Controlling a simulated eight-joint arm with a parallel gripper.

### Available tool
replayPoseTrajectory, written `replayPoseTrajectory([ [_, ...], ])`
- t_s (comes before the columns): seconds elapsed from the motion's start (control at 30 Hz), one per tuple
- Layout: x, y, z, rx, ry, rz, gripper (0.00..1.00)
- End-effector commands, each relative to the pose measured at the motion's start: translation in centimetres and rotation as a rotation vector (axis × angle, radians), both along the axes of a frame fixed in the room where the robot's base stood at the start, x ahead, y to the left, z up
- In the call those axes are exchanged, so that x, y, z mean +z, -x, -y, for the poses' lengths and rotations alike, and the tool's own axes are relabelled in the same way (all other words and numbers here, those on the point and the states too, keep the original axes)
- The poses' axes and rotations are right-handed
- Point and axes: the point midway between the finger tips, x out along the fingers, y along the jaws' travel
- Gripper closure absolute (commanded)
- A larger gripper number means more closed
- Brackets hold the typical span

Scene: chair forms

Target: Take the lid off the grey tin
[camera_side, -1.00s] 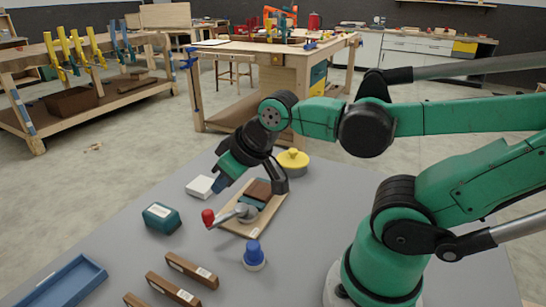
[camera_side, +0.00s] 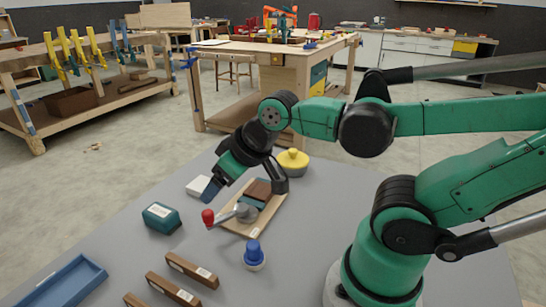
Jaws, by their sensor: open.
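A round yellow lidded tin (camera_side: 293,163) with a knob on top stands at the back of the grey table, right of my gripper. My gripper (camera_side: 243,190) is open and empty, pointing down above the wooden board (camera_side: 237,226). The yellow tin is apart from both fingers. On the board, a small round grey part (camera_side: 246,212) carries a lever with a red knob (camera_side: 208,217).
A white block (camera_side: 197,186) and a teal box (camera_side: 161,216) lie left of the board. A blue-knobbed piece (camera_side: 254,253) stands in front of it. Brown bars (camera_side: 192,271) and a blue tray (camera_side: 62,285) are at the front left. Bare table lies between them.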

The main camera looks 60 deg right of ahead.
Motion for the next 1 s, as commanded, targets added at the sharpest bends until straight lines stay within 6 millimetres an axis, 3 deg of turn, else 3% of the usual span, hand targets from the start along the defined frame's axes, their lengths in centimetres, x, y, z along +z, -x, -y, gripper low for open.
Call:
replayPoseTrajectory([
  [0.17,0.7,-0.9,1.7,-0.034,0.019,-0.042,0.28],
  [0.27,1.4,-2.1,4.4,-0.08,0.041,-0.11,0.28],
  [0.53,1.2,-4.5,15.6,-0.207,0.047,-0.354,0.28],
  [0.7,-0.8,-3.8,23.2,-0.264,-0.004,-0.491,0.28],
  [0.8,-2.3,-2.6,26.7,-0.286,-0.042,-0.551,0.28],
  [1.0,-4.2,-0.8,30.3,-0.303,-0.092,-0.609,0.28],
])
